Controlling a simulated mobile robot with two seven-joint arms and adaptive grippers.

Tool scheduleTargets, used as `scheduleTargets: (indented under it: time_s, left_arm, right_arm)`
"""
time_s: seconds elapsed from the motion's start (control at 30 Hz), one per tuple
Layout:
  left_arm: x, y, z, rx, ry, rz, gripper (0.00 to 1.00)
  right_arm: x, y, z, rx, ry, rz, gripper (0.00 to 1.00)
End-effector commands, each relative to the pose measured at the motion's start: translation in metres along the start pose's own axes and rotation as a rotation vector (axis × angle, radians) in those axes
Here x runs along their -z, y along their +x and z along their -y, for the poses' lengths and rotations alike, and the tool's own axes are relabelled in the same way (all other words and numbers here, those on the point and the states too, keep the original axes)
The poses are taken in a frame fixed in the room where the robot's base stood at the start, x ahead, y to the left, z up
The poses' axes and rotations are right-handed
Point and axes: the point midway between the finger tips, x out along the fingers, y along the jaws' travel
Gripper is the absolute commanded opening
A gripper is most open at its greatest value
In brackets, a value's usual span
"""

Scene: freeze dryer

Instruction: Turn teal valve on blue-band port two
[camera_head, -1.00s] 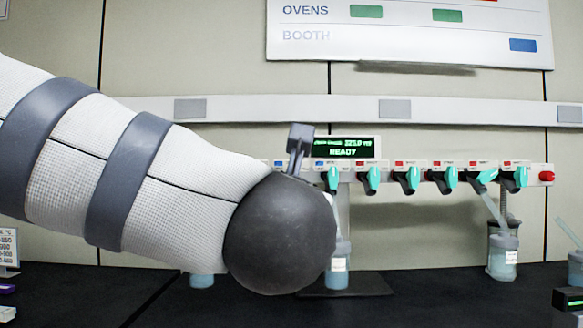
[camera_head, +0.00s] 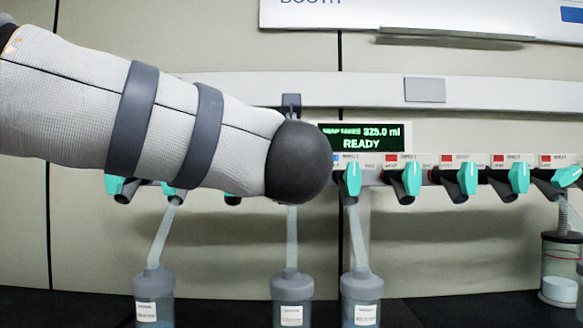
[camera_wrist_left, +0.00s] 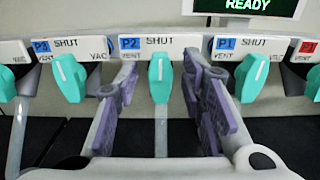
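In the left wrist view the teal valve (camera_wrist_left: 160,78) hangs below the blue P2 label (camera_wrist_left: 130,43), marked SHUT, its handle pointing about straight down. My left gripper (camera_wrist_left: 158,84) is open, one finger on each side of this valve, with visible gaps; I cannot tell how deep the fingers reach. Blue-labelled P3 has a teal valve (camera_wrist_left: 68,78) to the left, and P1 has one (camera_wrist_left: 251,78) to the right. In the head view my left arm hides the left gripper and the port two valve. My right gripper is not in view.
A green READY display (camera_head: 362,137) sits above the port row. More teal valves (camera_head: 411,175) under red labels continue right. Flasks (camera_head: 292,297) hang below on tubes, and a clear jar (camera_head: 561,268) stands at far right. A wall rail (camera_head: 490,92) runs above.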

Motion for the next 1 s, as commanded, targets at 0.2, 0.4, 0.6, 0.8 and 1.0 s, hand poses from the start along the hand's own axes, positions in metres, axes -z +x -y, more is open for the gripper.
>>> scheduleTargets:
  time_s: [0.2, 0.4, 0.6, 0.8, 1.0]
  left_arm:
    - [-0.005, 0.022, 0.001, 0.001, 0.0, 0.007, 0.37]
    - [-0.004, 0.024, 0.001, 0.002, 0.001, 0.006, 0.37]
    - [-0.004, 0.024, 0.001, 0.002, 0.001, 0.006, 0.03]
    - [-0.004, 0.024, 0.001, 0.001, 0.001, 0.006, 0.0]
    - [-0.006, 0.022, 0.001, 0.001, 0.036, 0.008, 0.0]
  right_arm:
    - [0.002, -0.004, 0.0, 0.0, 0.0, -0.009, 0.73]
    - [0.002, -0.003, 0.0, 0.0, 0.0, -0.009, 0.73]
    - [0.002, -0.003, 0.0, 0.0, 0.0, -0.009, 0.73]
    - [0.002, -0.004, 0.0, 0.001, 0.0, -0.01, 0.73]
    - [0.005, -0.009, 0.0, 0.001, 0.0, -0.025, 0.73]
